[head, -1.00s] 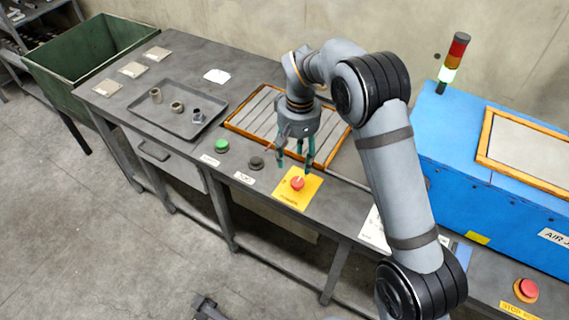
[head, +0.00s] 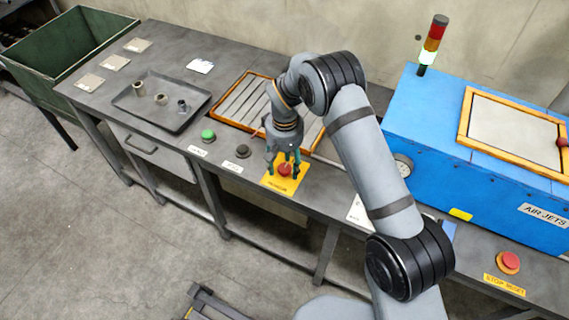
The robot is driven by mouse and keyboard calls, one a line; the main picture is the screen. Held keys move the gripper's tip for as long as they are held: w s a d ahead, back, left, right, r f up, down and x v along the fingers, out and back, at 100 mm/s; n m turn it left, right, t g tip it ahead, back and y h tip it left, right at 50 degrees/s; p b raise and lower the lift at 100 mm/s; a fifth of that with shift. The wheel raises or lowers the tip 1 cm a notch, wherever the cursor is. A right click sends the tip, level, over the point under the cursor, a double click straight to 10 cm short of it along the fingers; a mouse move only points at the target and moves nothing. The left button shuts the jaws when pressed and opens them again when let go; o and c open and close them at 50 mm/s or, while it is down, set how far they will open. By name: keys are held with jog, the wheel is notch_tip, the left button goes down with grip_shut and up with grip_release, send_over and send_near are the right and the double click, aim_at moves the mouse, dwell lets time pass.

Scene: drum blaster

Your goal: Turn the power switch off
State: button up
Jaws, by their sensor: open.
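My gripper (head: 283,163) points down over the workbench, its fingers apart around or just behind a red knob (head: 285,170) on a yellow plate (head: 276,184). I cannot tell whether the fingers touch the knob. A green button (head: 208,135) and a black button (head: 242,151) sit on the bench to the left of it, each with a small white label. No label that I can read says which control is the power switch.
A tray (head: 178,121) with several metal parts lies to the left. An orange-framed slatted panel (head: 236,99) is behind the gripper. The blue AIR JETS cabinet (head: 428,135) stands at right, with a red stop button (head: 509,262) in front.

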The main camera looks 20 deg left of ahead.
jog(key=shift+c, duration=0.4)
jog(key=c, duration=1.1)
jog(key=n+b, duration=0.2)
jog(key=n, duration=0.2)
jog(key=shift+n, duration=0.3)
jog(key=n, duration=0.4)
jog(key=shift+n, duration=0.3)
jog(key=n, duration=0.4)
jog(key=shift+b, duration=0.3)
jog(key=shift+n, duration=2.4)
jog(key=o, duration=1.2)
